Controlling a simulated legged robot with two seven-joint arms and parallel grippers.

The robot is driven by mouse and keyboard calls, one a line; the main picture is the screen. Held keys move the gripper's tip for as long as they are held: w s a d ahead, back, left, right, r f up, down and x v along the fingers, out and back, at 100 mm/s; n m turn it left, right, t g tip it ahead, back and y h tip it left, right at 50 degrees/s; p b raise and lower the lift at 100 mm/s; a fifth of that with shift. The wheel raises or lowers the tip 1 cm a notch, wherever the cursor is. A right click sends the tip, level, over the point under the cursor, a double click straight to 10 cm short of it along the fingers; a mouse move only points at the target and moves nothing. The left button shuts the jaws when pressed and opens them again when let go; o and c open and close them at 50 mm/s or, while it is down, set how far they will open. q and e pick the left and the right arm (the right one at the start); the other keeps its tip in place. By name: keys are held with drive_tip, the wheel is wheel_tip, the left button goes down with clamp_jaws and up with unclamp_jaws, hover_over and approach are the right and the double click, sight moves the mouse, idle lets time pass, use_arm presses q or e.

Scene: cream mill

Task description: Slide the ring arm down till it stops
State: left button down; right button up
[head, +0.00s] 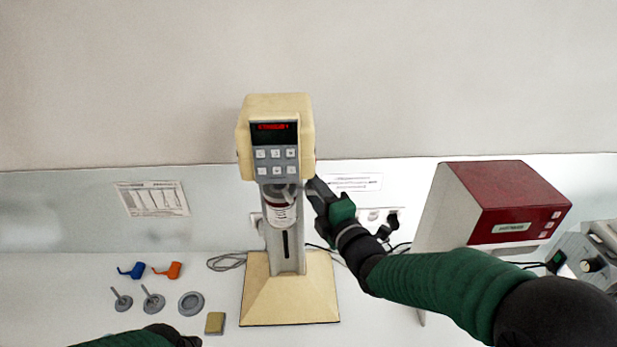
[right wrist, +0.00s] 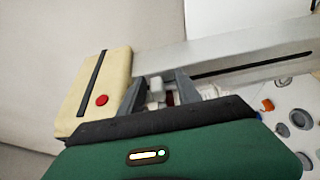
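The cream mill (head: 277,105) stands upright, with a red display and grey keys on its head. Just under the head, a small grey ring arm (head: 292,189) shows at the column, partly hidden by my right gripper. A labelled jar with dark red contents (head: 281,212) hangs below it, in front of the slotted column. My right gripper (head: 311,186) is right of the ring arm. In the right wrist view its fingers (right wrist: 158,78) are apart, with a pale grey block (right wrist: 155,88) between them and gaps visible beside it. My left gripper (head: 178,341) is only partly in view at the bottom edge.
Blue (head: 132,270) and orange (head: 169,270) parts, grey discs (head: 191,303) and a yellowish block (head: 215,323) lie left of the mill base (head: 290,295). Cables run behind the mill.

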drive_tip(key=shift+w+a, duration=0.1)
drive_tip(key=shift+a, duration=0.05)
drive_tip(key=shift+s+a+r, duration=0.2)
drive_tip(key=shift+s, duration=0.25)
drive_tip(key=shift+c, duration=0.4)
drive_tip(key=shift+s+r, duration=0.1)
drive_tip(key=shift+s, duration=0.15)
drive_tip(key=shift+c, duration=1.1)
drive_tip(key=shift+s+a, duration=0.1)
drive_tip(key=shift+c, duration=2.6)
drive_tip(key=shift+w, duration=0.2)
clamp_jaws()
use_arm(q)
drive_tip(key=shift+s+a+r, duration=0.15)
drive_tip(key=shift+s+a, duration=0.05)
drive_tip(key=shift+s, duration=0.35)
use_arm(e)
drive_tip(key=shift+d, duration=0.2)
use_arm(q)
drive_tip(key=shift+a, duration=0.1)
use_arm(e)
drive_tip(key=shift+r, duration=0.1)
